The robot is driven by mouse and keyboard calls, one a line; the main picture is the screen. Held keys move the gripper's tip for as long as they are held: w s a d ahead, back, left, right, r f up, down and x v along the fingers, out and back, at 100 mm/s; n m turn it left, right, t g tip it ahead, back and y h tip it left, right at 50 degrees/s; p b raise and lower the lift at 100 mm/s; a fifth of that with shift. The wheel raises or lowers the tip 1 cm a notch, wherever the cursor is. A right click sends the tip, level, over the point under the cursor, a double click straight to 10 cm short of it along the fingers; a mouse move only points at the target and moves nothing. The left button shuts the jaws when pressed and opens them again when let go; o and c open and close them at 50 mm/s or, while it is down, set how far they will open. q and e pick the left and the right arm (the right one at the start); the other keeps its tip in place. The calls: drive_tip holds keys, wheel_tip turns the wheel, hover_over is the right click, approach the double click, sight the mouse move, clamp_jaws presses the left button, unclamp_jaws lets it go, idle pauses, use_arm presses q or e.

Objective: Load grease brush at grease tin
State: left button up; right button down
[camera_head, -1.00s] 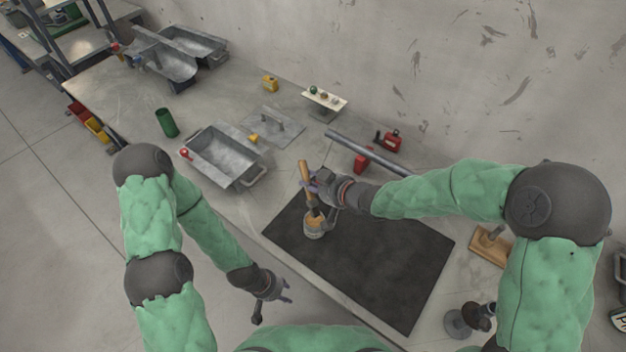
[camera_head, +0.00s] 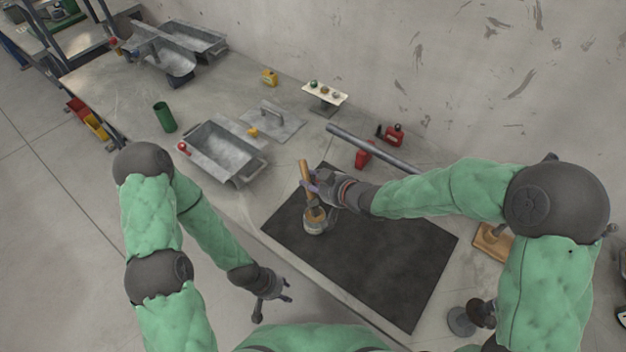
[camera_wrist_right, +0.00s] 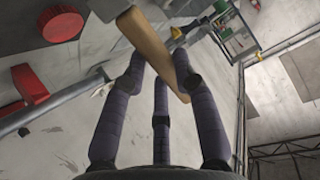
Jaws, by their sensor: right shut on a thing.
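The grease brush shows as a tan wooden handle (camera_head: 306,174) standing nearly upright, slightly tilted, at the back left of the dark mat. My right gripper (camera_head: 313,187) is shut on this handle. In the right wrist view the handle (camera_wrist_right: 153,48) runs between the fingers (camera_wrist_right: 160,85). The grease tin (camera_head: 314,225), a small grey round can with an orange-brown upper part, is directly below the gripper on the mat. The brush's lower end is at or in the tin's mouth; the bristles are hidden. My left gripper (camera_head: 274,288) is empty, fingers apart, off the bench's front edge.
The dark mat (camera_head: 385,255) is otherwise clear. A metal tray (camera_head: 215,155), a flat plate with a handle (camera_head: 272,122) and a green cylinder (camera_head: 164,117) stand to the left. A long grey bar (camera_head: 372,149) and red blocks (camera_head: 393,135) lie behind, near the wall.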

sight(303, 165)
drive_tip(key=shift+f+b, duration=0.35)
drive_tip(key=shift+f, duration=0.2)
idle(1.4)
drive_tip(key=shift+r+p, duration=3.15)
drive_tip(key=shift+r, duration=0.45)
drive_tip(key=shift+f, duration=0.1)
